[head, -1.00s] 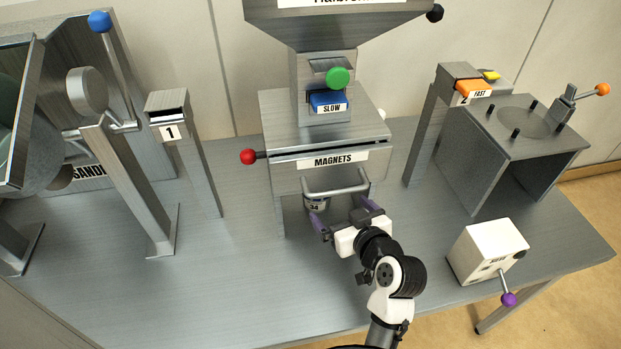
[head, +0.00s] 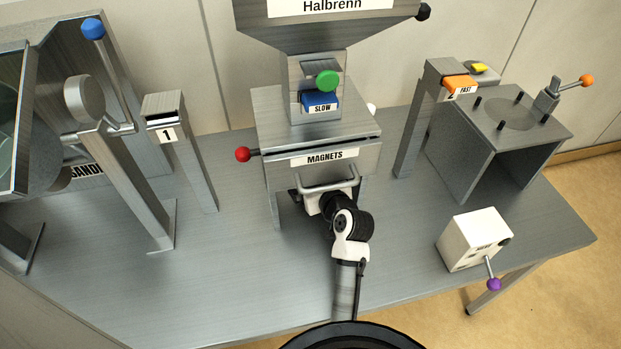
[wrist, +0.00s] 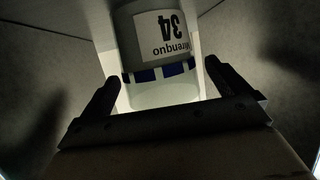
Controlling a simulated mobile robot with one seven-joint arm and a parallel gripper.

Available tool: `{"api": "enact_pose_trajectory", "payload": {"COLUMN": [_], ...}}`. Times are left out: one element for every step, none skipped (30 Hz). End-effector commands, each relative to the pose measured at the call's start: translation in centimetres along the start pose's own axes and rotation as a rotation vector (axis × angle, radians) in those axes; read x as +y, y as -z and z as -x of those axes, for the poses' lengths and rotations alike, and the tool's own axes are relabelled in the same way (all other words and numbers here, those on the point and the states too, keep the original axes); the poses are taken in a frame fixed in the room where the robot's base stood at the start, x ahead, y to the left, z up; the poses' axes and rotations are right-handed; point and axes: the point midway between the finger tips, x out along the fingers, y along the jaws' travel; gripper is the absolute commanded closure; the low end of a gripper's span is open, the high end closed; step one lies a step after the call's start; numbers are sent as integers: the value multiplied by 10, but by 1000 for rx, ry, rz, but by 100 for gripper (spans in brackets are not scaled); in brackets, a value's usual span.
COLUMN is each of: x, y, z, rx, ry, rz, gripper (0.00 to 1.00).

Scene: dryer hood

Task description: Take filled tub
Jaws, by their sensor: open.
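My gripper is open, with one dark finger to each side of the tub's near end. I cannot tell whether the fingers touch it. In the head view my gripper (head: 326,200) reaches under the drawer marked MAGNETS (head: 325,157), and its fingers and the tub are hidden there. What the tub holds does not show.
The drawer's handle (head: 328,184) is just above my wrist. A red knob (head: 243,154) sticks out left of the drawer. A white box with a purple-knobbed lever (head: 474,240) stands at right. The bench front left (head: 230,290) is clear.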

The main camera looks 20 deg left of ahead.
Motion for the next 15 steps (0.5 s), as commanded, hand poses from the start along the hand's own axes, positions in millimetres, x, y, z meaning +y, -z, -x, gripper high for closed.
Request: {"api": "enact_pose_trajectory", "payload": {"x": [0,0,0,0,0,0,0,1,1,1,1,1,0,1,0], "y": [2,2,2,1,1,0,0,0,0,0,0,0,0,0,0], "z": [-7,-10,-14,-15,-17,-18,-18,-18,-18,-18,-18,-18,-18,-18,-18], "rx": [-1,0,0,0,0,-1,-1,-1,-1,-1,0,0,0,0,0], "ry": [2,1,0,0,0,-1,-1,-1,-1,-1,-1,-1,-1,-1,-1], "rz": [0,1,1,1,1,1,1,1,1,1,1,1,1,1,1], "gripper": [0,0,0,0,0,0,0,0,0,0,0,1,5,9,14]}}
